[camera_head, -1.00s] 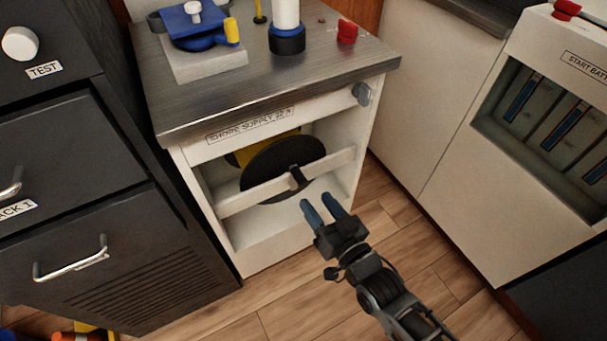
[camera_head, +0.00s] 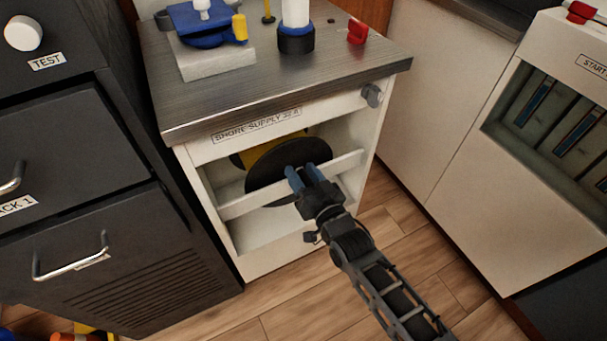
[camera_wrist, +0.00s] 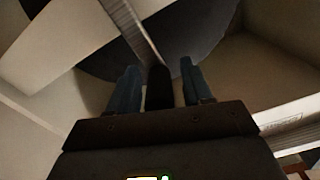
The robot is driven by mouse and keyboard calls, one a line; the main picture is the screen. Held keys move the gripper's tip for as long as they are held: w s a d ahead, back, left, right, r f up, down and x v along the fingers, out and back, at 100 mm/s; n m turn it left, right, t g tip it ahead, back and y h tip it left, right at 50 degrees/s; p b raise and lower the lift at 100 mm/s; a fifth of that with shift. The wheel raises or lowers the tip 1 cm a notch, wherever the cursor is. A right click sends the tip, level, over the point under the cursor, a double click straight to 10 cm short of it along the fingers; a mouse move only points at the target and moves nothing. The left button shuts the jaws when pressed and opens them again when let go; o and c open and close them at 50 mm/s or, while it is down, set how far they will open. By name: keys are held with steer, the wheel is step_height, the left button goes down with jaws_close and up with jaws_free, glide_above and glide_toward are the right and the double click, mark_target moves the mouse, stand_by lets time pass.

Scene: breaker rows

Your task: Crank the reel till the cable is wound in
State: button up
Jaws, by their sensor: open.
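The reel is a black disc (camera_head: 264,172) with yellow material (camera_head: 258,150) behind it, inside the open white cabinet marked "SHORE SUPPLY". A pale bar (camera_head: 235,203) crosses in front of the disc. My gripper (camera_head: 302,169) is at the cabinet front by the right part of the reel, with its blue fingers apart. In the wrist view a short dark handle (camera_wrist: 159,90) stands between the open fingers (camera_wrist: 158,68), with the disc (camera_wrist: 200,30) beyond. The fingers do not visibly close on the handle. My gripper hides the handle in the head view.
The metal cabinet top (camera_head: 270,85) overhangs the reel opening and carries a blue device (camera_head: 205,25), a white-and-black cylinder (camera_head: 296,35) and a red knob (camera_head: 357,32). A grey knob (camera_head: 372,95) juts out at the upper right. Dark drawers (camera_head: 95,225) stand close at left.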

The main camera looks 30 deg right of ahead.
jaws_close()
stand_by(0.4)
